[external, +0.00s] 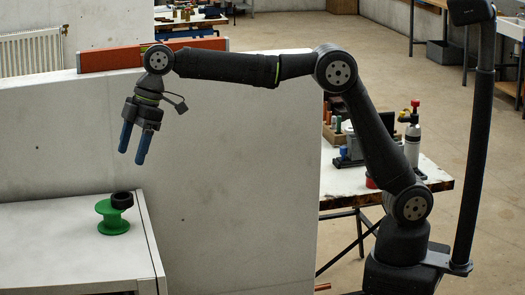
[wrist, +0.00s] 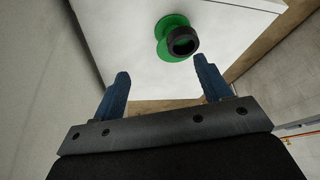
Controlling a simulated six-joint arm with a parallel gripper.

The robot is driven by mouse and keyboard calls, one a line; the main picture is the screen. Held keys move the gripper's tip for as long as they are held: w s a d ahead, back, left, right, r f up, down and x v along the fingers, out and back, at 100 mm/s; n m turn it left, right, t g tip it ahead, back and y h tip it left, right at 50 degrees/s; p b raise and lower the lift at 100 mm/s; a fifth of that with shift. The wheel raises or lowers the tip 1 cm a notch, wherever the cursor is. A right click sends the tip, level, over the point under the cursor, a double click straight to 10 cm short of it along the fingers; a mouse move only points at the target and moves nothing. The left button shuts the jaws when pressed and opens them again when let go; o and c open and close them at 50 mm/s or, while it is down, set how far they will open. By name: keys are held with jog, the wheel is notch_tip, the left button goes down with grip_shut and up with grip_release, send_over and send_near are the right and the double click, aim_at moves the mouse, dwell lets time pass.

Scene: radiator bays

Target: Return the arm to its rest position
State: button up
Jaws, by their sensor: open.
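My gripper (external: 132,158) is open and empty, its blue fingers pointing down in the air. It hangs above and to the right of a green spool (external: 112,217) on a white cabinet top. A black ring (external: 122,200) sits on the spool's upper right side; I cannot tell if it is around the post or only resting on the rim. In the wrist view the fingers (wrist: 161,88) are apart with nothing between them. The green spool (wrist: 165,45) and the black ring (wrist: 183,41) show beyond the fingertips.
The white cabinet (external: 60,245) stands at lower left beside a tall pale panel (external: 240,170). An orange-red bar (external: 105,58) lies along the panel's top, close to my wrist. A workbench (external: 345,180) with bottles and tools stands behind my arm. A radiator (external: 30,52) is at far left.

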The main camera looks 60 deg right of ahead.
jog(key=s+d+r+m+t+h, duration=0.1)
jog(key=s+d+r+m, duration=0.1)
jog(key=d+r+m, duration=0.4)
jog(key=s+d+r+m+t+h, duration=0.1)
jog(key=s+d+r+m+t, duration=0.15)
jog(key=d+r, duration=0.4)
jog(key=w+d+r+m, duration=0.1)
jog(key=d+r, duration=0.3)
jog(key=d, duration=0.3)
jog(key=w+d+r+m+h, duration=0.1)
jog(key=d+r, duration=0.3)
jog(key=d, duration=0.4)
jog(key=w+d+r+m, duration=0.1)
jog(key=d+r+m, duration=0.1)
jog(key=d+r, duration=0.3)
jog(key=shift+d+m+g+h, duration=0.35)
jog(key=shift+d+h, duration=0.05)
jog(key=shift+d, duration=0.8)
